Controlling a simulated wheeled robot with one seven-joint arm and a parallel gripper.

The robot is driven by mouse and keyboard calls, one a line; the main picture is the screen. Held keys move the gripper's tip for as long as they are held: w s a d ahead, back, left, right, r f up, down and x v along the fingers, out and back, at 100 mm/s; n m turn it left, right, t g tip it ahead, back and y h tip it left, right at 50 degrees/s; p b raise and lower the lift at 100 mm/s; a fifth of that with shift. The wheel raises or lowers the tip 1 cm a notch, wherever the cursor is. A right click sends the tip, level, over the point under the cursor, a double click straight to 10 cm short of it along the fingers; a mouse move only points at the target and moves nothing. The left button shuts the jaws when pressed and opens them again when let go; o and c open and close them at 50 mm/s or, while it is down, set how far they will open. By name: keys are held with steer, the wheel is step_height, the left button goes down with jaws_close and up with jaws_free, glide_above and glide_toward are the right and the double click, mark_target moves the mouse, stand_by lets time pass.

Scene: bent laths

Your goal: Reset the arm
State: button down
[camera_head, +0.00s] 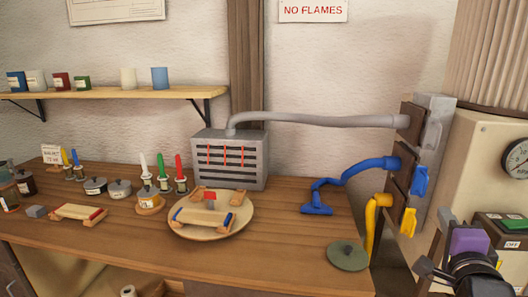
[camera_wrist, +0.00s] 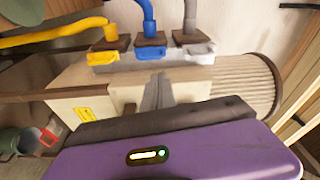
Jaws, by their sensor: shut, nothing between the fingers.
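My arm is at the lower right of the head view, dark with a purple section. My gripper shows in the wrist view as grey fingers (camera_wrist: 158,82), closed together with nothing between them. It points toward the pale cabinet (camera_wrist: 215,92) below the pipe outlets and touches nothing that I can make out. My purple arm section fills the bottom of the wrist view.
The bench (camera_head: 130,235) carries a round board (camera_head: 240,228), a steam box (camera_head: 230,158), pots and brushes. Blue (camera_head: 355,172), yellow (camera_head: 372,220) and grey (camera_head: 310,119) pipes run to gates on a panel beside my arm. A green-grey disc (camera_head: 348,255) lies at the bench's right end.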

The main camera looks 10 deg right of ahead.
steer(key=s+a+f+n+t+y, duration=0.2)
steer(key=s+a+f+n+y, duration=0.15)
steer(key=s+a+n, duration=0.45)
steer(key=s+a+f+n+t+y, duration=0.2)
steer(key=s+a+f+n, duration=0.3)
steer(key=n, duration=0.5)
steer(key=s+a+f+n+g+y, duration=0.1)
steer(key=s+a+f+g, duration=0.1)
steer(key=s, duration=0.6)
steer(key=s+a+f+n+g+y, duration=0.1)
steer(key=s+a+f, duration=0.4)
steer(key=s, duration=0.3)
steer(key=s+a+f+n+g+y, duration=0.1)
steer(key=s+a+f+g, duration=0.1)
steer(key=s+f, duration=0.3)
steer(key=s+a, duration=0.1)
steer(key=s, duration=0.3)
steer(key=shift+a+n+g, duration=0.15)
steer(key=shift+n+g, duration=0.15)
steer(key=c, duration=2.2)
jaws_free()
